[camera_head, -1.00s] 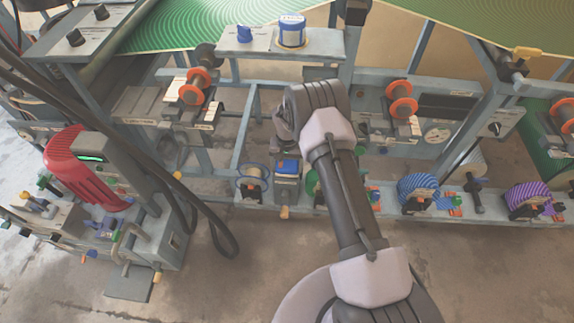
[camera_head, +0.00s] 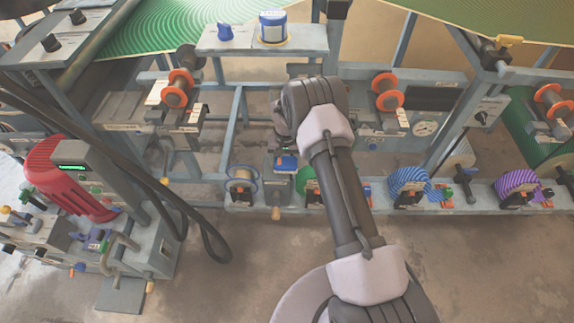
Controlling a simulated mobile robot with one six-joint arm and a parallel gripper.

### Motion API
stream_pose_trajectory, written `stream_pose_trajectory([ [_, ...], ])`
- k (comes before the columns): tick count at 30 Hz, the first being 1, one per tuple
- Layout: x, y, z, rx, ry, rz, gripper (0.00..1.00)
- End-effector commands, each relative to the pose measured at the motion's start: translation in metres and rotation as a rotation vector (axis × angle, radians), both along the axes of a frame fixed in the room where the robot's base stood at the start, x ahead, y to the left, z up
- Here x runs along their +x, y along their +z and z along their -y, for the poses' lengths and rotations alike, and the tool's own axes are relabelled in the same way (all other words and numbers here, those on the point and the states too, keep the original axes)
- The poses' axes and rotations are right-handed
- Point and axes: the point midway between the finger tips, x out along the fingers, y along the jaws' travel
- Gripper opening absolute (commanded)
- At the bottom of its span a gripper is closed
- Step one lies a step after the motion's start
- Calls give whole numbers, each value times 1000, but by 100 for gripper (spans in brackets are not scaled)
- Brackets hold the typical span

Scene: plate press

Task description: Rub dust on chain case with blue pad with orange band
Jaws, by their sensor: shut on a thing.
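My gripper (camera_head: 284,151) is small and partly hidden under my wrist in the head view. It points down and is shut on a small blue pad (camera_head: 285,163). The pad is at the top of a grey box-like case (camera_head: 279,188) on the low rail, which looks like the chain case. I cannot tell whether the pad touches the case. The orange band and the dust are too small or hidden to make out.
Beside the case stand a blue-rimmed spool (camera_head: 242,185) on the left and striped blue (camera_head: 408,184) and purple (camera_head: 517,186) rolls on the right. A shelf (camera_head: 262,48) with a blue-lidded tin (camera_head: 273,27) is above. A red-covered machine (camera_head: 66,180) and hanging black cables (camera_head: 190,215) are left.

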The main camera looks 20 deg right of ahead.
Motion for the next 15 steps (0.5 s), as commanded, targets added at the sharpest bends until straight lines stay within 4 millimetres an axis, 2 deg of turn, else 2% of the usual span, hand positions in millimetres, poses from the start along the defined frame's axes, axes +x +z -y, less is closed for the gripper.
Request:
stream_pose_trajectory([
  [7, 9, 2, -29, 1, 2, 0, 44],
  [15, 24, -2, -27, 0, 1, -1, 44],
])
